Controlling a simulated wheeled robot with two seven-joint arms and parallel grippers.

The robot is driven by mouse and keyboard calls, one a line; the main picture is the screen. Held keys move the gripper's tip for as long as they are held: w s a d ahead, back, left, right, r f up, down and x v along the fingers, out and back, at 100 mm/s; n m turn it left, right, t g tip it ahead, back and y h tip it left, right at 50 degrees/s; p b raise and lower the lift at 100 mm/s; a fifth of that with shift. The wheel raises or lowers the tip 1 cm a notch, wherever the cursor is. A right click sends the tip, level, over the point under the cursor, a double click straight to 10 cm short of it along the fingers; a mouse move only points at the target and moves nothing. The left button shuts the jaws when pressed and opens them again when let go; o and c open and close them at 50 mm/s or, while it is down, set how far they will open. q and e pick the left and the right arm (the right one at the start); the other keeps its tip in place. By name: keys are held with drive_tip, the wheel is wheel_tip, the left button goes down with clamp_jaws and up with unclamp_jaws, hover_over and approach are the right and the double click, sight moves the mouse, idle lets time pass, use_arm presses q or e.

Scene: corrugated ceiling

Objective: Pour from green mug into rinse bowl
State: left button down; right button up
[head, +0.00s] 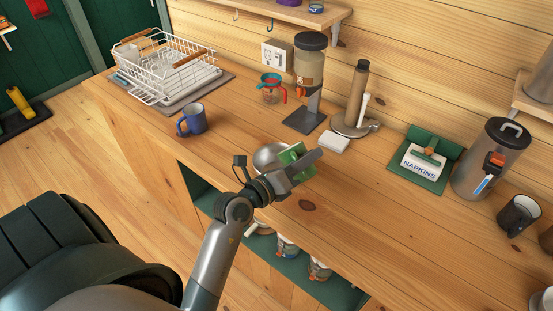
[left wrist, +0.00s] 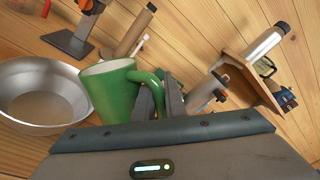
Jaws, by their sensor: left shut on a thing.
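The green mug (head: 293,154) is beside the silver rinse bowl (head: 262,158), partly hidden by my left gripper in the head view. My left gripper (head: 305,163) is shut on the mug's handle. In the left wrist view the green mug (left wrist: 110,92) shows its rim at the top, and its handle lies between the fingers (left wrist: 158,100). The metal rinse bowl (left wrist: 45,90) is left of the mug there, its inside looking empty. I cannot tell the mug's exact tilt, its contents or its height above the counter. My right gripper is not in view.
A blue mug (head: 192,120) stands left on the counter, near the dish rack (head: 165,70). Behind the bowl are a measuring cup (head: 270,90), a dispenser (head: 310,75) and a paper towel stand (head: 357,100). A napkin holder (head: 425,160) and a dark mug (head: 517,214) are right.

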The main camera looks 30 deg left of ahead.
sight(299, 151)
use_arm(q)
drive_tip(key=shift+a+n, duration=0.15)
drive_tip(key=shift+n, duration=0.15)
drive_tip(key=shift+w+a+n, duration=0.1)
drive_tip(key=shift+a+n, duration=0.1)
drive_tip(key=shift+n, duration=0.1)
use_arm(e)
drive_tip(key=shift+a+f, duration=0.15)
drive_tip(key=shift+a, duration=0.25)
use_arm(q)
drive_tip(key=shift+w+a+n+b, duration=0.15)
drive_tip(key=shift+a+n+b, duration=0.3)
drive_tip(key=shift+n, duration=0.25)
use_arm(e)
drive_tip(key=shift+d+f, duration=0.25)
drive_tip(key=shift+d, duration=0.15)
use_arm(q)
drive_tip(key=shift+a+r+h, duration=0.1)
drive_tip(key=shift+h, duration=0.2)
drive_tip(key=shift+w+a+r+n, duration=0.1)
drive_tip(key=shift+a+r+n, duration=0.1)
drive_tip(key=shift+n, duration=0.3)
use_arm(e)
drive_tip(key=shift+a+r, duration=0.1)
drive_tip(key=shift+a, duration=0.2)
